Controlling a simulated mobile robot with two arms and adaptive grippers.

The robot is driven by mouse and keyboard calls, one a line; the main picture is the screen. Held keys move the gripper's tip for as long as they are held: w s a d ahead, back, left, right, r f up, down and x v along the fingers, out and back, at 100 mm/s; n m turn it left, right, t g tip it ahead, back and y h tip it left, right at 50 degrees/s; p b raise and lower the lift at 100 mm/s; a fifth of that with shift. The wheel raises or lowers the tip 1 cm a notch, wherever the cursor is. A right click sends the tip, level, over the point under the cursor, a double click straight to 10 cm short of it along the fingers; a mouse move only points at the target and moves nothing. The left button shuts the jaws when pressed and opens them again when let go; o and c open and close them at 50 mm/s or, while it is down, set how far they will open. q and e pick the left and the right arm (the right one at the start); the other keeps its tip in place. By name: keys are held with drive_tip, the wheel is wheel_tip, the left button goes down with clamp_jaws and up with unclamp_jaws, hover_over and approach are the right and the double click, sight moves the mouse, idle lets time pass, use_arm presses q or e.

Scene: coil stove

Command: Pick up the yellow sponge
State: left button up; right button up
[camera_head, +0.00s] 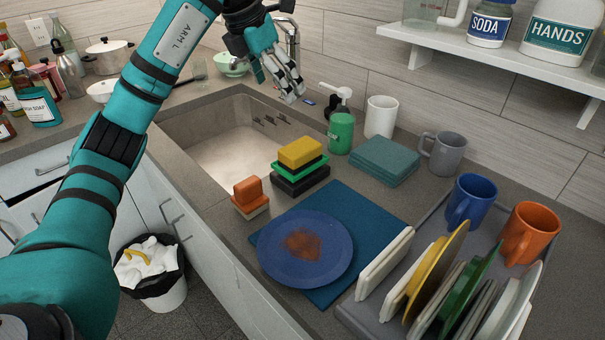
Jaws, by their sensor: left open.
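The yellow sponge (300,151) lies on top of a small stack on the counter, right of the sink. Under it are a green piece (299,168) and a dark piece (299,183). My left gripper (289,88) hangs in the air above the back right of the sink, above and behind the sponge in the picture. It is open, with nothing between its fingers, and apart from the sponge. My right gripper is not in view.
An orange sponge (247,190) sits left of the stack. A blue plate (305,250) with a brown stain lies on a blue mat (380,215) in front. A green soap bottle (341,130) stands behind. A dish rack (440,240) is at right; the sink (225,150) is left.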

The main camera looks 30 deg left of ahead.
use_arm(q)
wheel_tip(320, 180, down, 3)
drive_tip(key=b, duration=0.1)
approach(299, 147)
drive_tip(key=x, duration=0.6)
drive_tip(key=shift+w+a+r+p, duration=0.1)
drive_tip(key=shift+w+a+p, duration=0.1)
drive_tip(key=shift+p, duration=0.1)
drive_tip(key=x, duration=0.3)
drive_tip(key=p+x, duration=0.1)
drive_tip(key=shift+s+d+f, duration=0.15)
drive_tip(key=shift+d+f, duration=0.1)
drive_tip(key=shift+f, duration=0.5)
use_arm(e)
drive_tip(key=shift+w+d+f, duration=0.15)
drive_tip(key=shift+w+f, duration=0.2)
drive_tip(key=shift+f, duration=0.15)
use_arm(q)
drive_tip(key=shift+c, duration=0.3)
drive_tip(key=c, duration=1)
